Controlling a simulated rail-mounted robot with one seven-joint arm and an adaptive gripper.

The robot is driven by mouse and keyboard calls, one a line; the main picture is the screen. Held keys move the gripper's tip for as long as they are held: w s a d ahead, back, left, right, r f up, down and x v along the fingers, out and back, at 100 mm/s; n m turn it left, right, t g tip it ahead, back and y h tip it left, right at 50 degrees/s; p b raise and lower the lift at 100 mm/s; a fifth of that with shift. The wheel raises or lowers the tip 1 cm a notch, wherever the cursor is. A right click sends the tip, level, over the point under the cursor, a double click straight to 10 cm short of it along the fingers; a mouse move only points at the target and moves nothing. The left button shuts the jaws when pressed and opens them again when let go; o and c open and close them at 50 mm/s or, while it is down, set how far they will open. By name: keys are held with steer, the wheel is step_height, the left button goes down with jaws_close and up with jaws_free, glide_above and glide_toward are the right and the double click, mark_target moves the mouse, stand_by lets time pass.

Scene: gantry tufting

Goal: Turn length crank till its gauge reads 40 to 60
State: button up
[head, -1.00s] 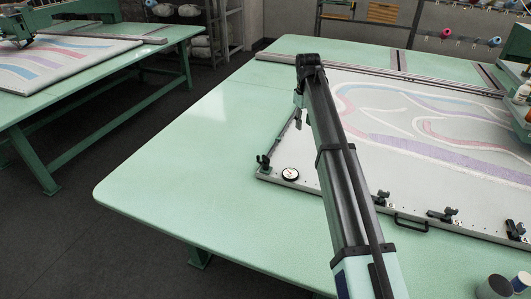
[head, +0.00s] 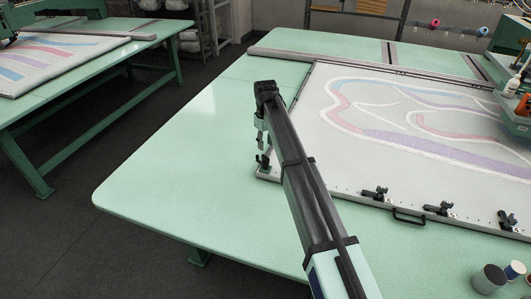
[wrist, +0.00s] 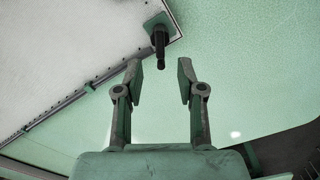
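The length crank, a dark upright handle (head: 263,162), stands at the near left corner of the frame on the table. In the wrist view, the crank (wrist: 160,42) shows as a dark post with a knobbed end on a green plate. My gripper (wrist: 161,78) is open and empty, its two fingers apart on either side of the crank's line. The crank's end lies just beyond the fingertips, not between them. In the head view my gripper (head: 262,140) is just above the crank. The gauge is hidden behind my arm now.
The pale frame (head: 335,190) with a tufted cloth lies on the green table (head: 180,175). Several black clamps (head: 375,195) and a handle (head: 408,216) line its near edge. Cups (head: 488,279) stand at the lower right. The table's left part is clear.

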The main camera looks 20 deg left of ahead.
step_height(320, 180, down, 7)
steer(key=shift+r+p, duration=0.1)
steer(key=shift+p, duration=0.65)
steer(key=shift+c, duration=0.3)
jaws_close()
